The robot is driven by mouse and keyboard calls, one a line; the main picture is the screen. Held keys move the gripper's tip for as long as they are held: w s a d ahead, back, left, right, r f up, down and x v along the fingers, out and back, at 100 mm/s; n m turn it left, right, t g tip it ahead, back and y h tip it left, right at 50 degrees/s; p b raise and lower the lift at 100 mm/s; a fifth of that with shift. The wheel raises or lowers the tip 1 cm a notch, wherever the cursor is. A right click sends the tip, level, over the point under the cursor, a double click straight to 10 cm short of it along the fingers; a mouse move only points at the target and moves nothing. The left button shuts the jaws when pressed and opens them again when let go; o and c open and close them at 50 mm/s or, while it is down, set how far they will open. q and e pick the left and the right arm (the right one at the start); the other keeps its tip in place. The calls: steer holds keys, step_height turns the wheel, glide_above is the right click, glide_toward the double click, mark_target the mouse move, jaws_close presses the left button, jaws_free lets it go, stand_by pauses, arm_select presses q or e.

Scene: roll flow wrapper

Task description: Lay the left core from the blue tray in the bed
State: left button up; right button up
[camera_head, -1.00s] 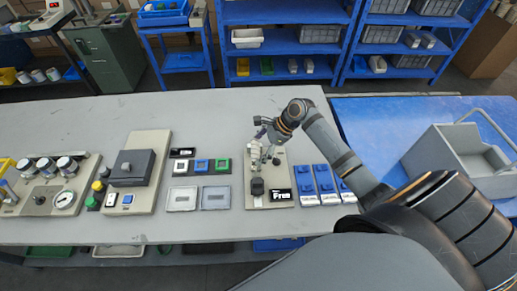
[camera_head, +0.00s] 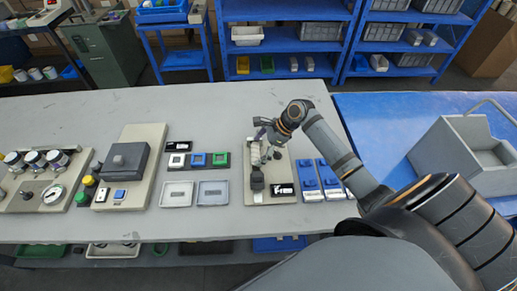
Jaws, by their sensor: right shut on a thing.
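My right gripper (camera_head: 264,152) is over the beige fixture plate (camera_head: 283,170) near the middle of the bench. It is shut on a small pale thing, too small and too covered by the fingers to make out clearly. A white, ridged piece (camera_head: 254,153) shows at the gripper's left side; I cannot tell whether it is the core or part of the fixture. Blue trays (camera_head: 308,181) stand in a row just right of the plate, partly behind my forearm. My left gripper is out of view.
Left of the plate are two shallow grey trays (camera_head: 212,194) and a dark holder with white, blue and green squares (camera_head: 198,160). Farther left stands a dark-grey box on a beige base (camera_head: 126,160). A grey bin (camera_head: 450,148) is at right. The bench's back is clear.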

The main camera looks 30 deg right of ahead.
steer(key=o, duration=1)
steer(key=shift+s+f, duration=0.4)
steer(key=shift+f, duration=0.25)
steer(key=shift+w+a+r+v, duration=0.1)
steer(key=shift+w+v, duration=0.05)
steer(key=shift+v, duration=1.95)
steer(key=shift+w+a+r+v, duration=0.1)
steer(key=shift+w+v, duration=0.1)
steer(key=shift+v, duration=1.9)
steer(key=shift+w+a+r+v, duration=0.1)
steer(key=shift+w+v, duration=0.05)
steer(key=shift+v, duration=1.9)
